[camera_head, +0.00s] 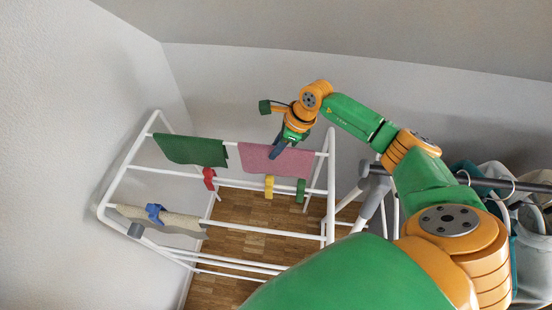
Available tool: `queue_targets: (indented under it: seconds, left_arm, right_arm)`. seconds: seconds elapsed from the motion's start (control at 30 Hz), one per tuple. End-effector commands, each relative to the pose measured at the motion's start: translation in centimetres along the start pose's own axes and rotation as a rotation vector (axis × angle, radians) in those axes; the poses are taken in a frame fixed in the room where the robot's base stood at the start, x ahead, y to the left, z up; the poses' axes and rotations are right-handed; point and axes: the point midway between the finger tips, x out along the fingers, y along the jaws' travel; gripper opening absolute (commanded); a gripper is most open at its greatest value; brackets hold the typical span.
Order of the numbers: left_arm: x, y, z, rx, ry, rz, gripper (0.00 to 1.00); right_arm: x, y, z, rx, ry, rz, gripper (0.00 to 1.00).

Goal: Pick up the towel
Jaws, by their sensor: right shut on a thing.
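A pink towel (265,160) hangs over the upper rail of a white drying rack, right of its middle. A green towel (190,150) hangs on the same rail to its left. A beige towel (180,220) hangs over the lower rail at the left. My right gripper (279,149) reaches down from the right to the top edge of the pink towel. Its dark fingers are shut at that edge, on the pink towel as far as the view shows. The towel still lies over the rail. My left gripper is out of view.
The white drying rack (270,233) stands on a wooden floor near the left wall. Red (209,178), yellow (269,186), green (300,191) and blue (155,213) clips sit on the rails. A dark rail (500,185) with hanging clothes is at the right.

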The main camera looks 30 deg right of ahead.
Motion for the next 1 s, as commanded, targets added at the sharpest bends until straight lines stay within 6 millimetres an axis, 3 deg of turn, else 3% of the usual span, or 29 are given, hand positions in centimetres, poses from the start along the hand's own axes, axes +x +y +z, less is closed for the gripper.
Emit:
queue_targets:
  seconds: [0.77, 0.87, 1.0]
  left_arm:
    - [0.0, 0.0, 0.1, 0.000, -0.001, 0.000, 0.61]
    - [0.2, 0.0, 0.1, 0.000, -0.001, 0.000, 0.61]
    - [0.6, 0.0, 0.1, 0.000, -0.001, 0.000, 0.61]
  right_arm:
    - [-0.1, 0.0, 0.1, 0.000, -0.001, -0.001, 0.00]
    - [-0.9, -0.1, 0.4, 0.000, -0.002, -0.001, 0.00]
    - [-3.4, -0.2, 1.5, -0.003, -0.004, -0.005, 0.00]
